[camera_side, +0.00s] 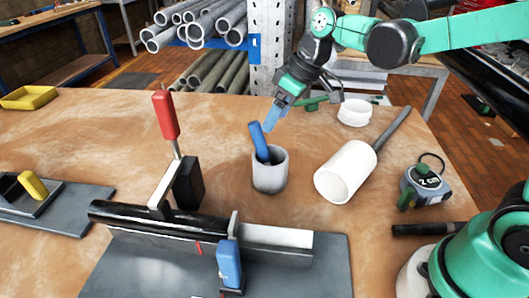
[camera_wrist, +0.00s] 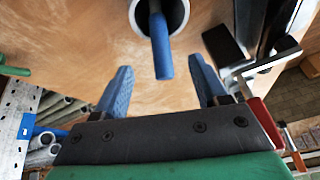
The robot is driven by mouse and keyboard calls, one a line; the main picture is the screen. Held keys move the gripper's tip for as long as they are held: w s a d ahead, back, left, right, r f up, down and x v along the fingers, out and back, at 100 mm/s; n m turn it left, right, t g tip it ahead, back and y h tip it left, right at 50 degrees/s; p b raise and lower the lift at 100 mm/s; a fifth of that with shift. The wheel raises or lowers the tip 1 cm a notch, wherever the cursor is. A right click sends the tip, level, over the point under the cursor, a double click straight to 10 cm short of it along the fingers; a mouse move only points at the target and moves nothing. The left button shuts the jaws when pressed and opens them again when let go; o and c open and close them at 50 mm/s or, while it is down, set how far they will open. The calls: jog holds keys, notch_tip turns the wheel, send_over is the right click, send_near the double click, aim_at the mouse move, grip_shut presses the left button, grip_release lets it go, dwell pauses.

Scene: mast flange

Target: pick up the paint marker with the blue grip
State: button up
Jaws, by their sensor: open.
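The paint marker with the blue grip (camera_side: 259,141) stands tilted in a small grey cup (camera_side: 270,176), its blue end sticking up above the rim. Its lower part is hidden inside the cup. My gripper (camera_side: 271,119) is just above and to the right of the blue end in the side view. In the wrist view, my gripper (camera_wrist: 160,72) is open, with its two blue fingers apart and empty. The blue grip (camera_wrist: 161,48) points down between them there, and the cup (camera_wrist: 136,18) is at the top edge. I see no finger touching the marker.
A clamp with a red handle (camera_side: 166,116) rises left of the cup; a dark tube (camera_side: 150,216) lies in front. A white cylinder (camera_side: 341,177), tape measure (camera_side: 426,183) and white ring (camera_side: 355,113) are to the right.

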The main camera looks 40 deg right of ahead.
aim_at(259, 137)
jog(key=shift+w+a+f+n+g, duration=0.3)
jog(key=shift+w+f+n, duration=0.1)
jog(key=shift+w, duration=0.3)
jog(key=shift+w+a+f, duration=0.1)
jog(key=shift+w+f, duration=0.05)
jog(key=shift+f, duration=0.15)
jog(key=shift+x, duration=2.5)
grip_shut()
